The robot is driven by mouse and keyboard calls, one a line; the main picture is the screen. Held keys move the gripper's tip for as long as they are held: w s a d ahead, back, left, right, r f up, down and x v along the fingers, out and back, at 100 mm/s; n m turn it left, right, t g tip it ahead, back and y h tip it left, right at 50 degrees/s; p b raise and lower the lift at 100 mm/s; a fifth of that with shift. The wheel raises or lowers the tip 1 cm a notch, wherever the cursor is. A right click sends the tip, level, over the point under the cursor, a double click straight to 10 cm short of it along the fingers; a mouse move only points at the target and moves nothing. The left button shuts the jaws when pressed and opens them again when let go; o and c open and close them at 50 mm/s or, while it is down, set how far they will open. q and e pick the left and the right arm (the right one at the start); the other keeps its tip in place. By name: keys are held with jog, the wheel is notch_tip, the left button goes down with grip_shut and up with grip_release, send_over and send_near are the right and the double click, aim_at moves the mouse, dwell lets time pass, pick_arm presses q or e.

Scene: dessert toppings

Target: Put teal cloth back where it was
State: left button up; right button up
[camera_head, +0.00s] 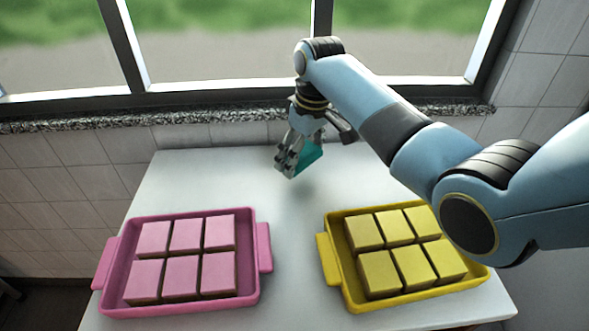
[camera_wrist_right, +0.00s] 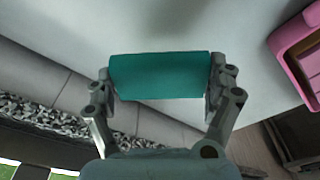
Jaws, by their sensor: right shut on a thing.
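The teal cloth (camera_head: 309,157) is held in my right gripper (camera_head: 287,163), above the back part of the white table. In the right wrist view, the teal cloth (camera_wrist_right: 160,75) spans between the two fingers of my right gripper (camera_wrist_right: 163,80), which are shut on it. A soft shadow lies on the table below, and the cloth appears clear of the surface. My left gripper is not in view.
A pink tray (camera_head: 262,290) with several pink squares stands front left on the white table (camera_head: 200,180). A yellow tray (camera_head: 330,268) with several yellow squares stands front right, partly behind my right arm. The table's back middle is bare. A tiled wall and granite sill (camera_head: 200,117) lie behind.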

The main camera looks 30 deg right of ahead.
aim_at(294, 181)
jog(key=shift+w+a+f, duration=0.5)
jog(key=shift+a+f, duration=0.05)
jog(key=shift+a, duration=0.1)
notch_tip(294, 181, down, 4)
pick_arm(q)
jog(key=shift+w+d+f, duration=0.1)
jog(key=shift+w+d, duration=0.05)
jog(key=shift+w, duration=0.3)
pick_arm(e)
jog(key=shift+a, duration=0.1)
jog(key=o, duration=0.9)
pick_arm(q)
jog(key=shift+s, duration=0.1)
pick_arm(e)
jog(key=r, duration=0.4)
jog(key=s+r, duration=0.1)
jog(key=r, duration=0.3)
jog(key=r+p, duration=0.1)
jog(key=r, duration=0.3)
jog(key=shift+s+d, duration=0.3)
jog(key=shift+s, duration=0.1)
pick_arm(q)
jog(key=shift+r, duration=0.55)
